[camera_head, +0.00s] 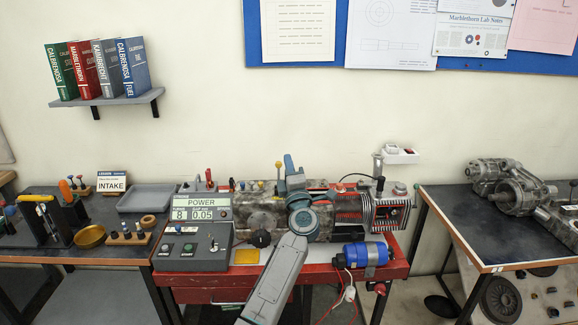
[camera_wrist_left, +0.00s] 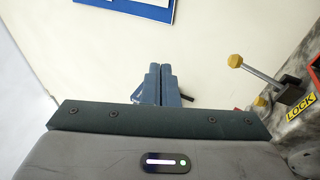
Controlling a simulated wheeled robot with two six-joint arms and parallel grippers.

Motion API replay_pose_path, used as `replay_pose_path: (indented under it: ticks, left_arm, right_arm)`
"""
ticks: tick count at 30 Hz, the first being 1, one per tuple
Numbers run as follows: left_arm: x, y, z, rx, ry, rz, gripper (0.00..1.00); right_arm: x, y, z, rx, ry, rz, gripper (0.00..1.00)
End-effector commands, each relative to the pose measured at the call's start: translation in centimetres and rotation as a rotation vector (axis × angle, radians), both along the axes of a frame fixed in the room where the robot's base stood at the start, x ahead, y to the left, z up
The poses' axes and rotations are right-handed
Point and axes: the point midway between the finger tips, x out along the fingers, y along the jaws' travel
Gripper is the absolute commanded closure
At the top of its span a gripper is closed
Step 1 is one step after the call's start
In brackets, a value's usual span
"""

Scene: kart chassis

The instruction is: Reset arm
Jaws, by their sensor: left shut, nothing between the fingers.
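My left arm comes up from the bottom of the head view in front of the red cart. Its left gripper (camera_head: 288,160) points up and away, over the machine on the cart. In the left wrist view its two blue fingers (camera_wrist_left: 161,72) are together, with nothing between them. Beyond them is the pale wall. My right gripper is in neither view.
The machine (camera_head: 258,217) on the red cart (camera_head: 394,270) stands close around my left arm. A yellow-knobbed lever (camera_wrist_left: 236,61) and a LOCK label (camera_wrist_left: 298,108) are right of the fingers. A blue cylinder (camera_head: 362,255) lies at the cart's front. Side benches (camera_head: 504,243) flank it.

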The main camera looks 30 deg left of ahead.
Motion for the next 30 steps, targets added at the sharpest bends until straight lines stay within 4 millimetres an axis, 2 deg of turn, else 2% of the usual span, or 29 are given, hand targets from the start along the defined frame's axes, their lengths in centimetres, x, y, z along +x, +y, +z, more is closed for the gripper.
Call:
replay_pose_path:
  ticks: [8,20,23,25,28,30]
  left_arm:
    - [-0.3,-0.3,0.2,0.0,0.001,0.0,1.0]
    - [-0.5,-0.5,0.0,0.016,0.003,-0.01,1.0]
    - [-1.3,-1.8,-0.4,0.1,0.018,-0.059,1.0]
    - [-2.3,-3.7,-1.0,0.209,0.043,-0.124,1.0]
    - [-4.6,-7.5,-2.8,0.411,0.111,-0.252,1.0]
    - [-6.5,-10.3,-4.8,0.556,0.182,-0.348,1.0]
  right_arm:
    - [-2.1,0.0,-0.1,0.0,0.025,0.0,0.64]
    - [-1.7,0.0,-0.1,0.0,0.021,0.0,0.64]
    - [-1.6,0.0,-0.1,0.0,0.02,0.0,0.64]
    - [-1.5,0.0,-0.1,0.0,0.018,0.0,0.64]
    - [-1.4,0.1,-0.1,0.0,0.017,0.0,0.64]
    - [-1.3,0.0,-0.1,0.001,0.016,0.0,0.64]
